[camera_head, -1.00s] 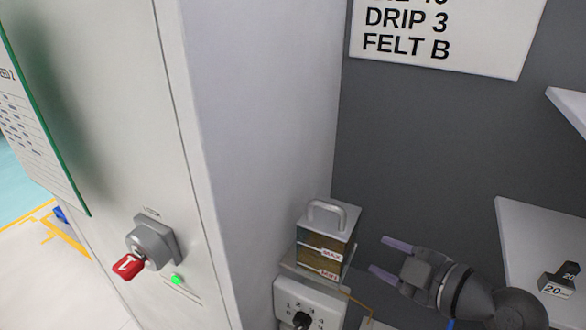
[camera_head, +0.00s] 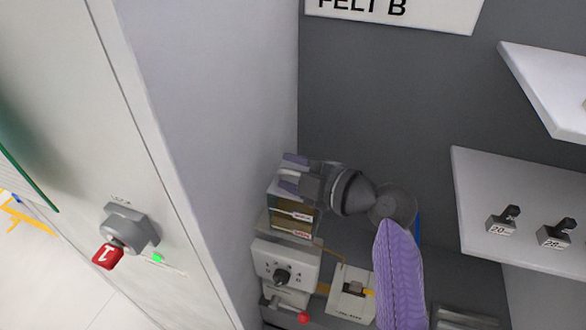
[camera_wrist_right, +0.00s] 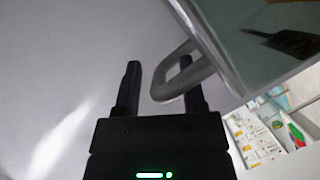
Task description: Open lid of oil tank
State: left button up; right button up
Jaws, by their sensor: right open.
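The oil tank (camera_head: 290,217), a small box with amber oil and level labels, stands against the white cabinet wall. My right gripper (camera_head: 291,175) is open at the tank's top and covers most of the lid in the head view. In the right wrist view, the lid's grey loop handle (camera_wrist_right: 164,86) reaches in between the two dark fingers of the gripper (camera_wrist_right: 160,88). One finger shows through the loop's opening and the other is outside it. The jaws are apart, with a gap on the left of the handle. The lid looks shut. My left gripper is out of view.
A dial box (camera_head: 290,262) sits below the tank, with a red-knobbed lever (camera_head: 303,317) under it. White shelves (camera_head: 475,175) with small numbered blocks stand at right.

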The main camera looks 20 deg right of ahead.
grip_shut()
dwell(1.3)
